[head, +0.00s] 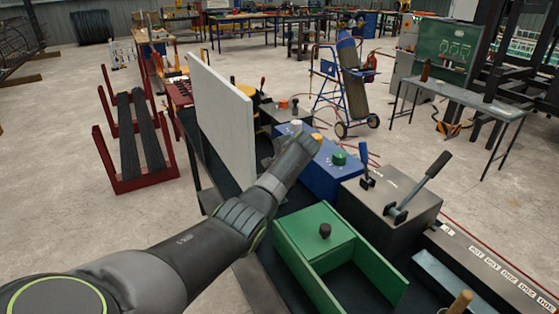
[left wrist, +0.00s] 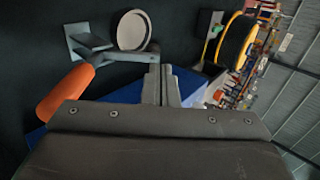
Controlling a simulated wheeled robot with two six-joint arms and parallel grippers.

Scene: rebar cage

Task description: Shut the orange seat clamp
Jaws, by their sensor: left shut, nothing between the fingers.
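The orange clamp handle (left wrist: 65,93) shows at the left of the left wrist view, tilted, beside a grey metal bracket (left wrist: 90,38). A pale round disc (left wrist: 132,30) sits next to the bracket. My left gripper (left wrist: 160,83) is shut and empty, to the right of the handle and apart from it in that view. In the head view, the left gripper (head: 305,143) is above the blue box, with a small orange piece (head: 317,137) at its tip. The arm hides much there; whether the clamp is open or shut I cannot tell. My right gripper is not in view.
A white upright panel (head: 222,115) stands left of the gripper. A blue box (head: 325,180) with a green knob (head: 339,158), a grey lever box (head: 390,205) and an open green box (head: 315,235) lie to the right and in front. A yellow-black ring (left wrist: 237,43) shows at right.

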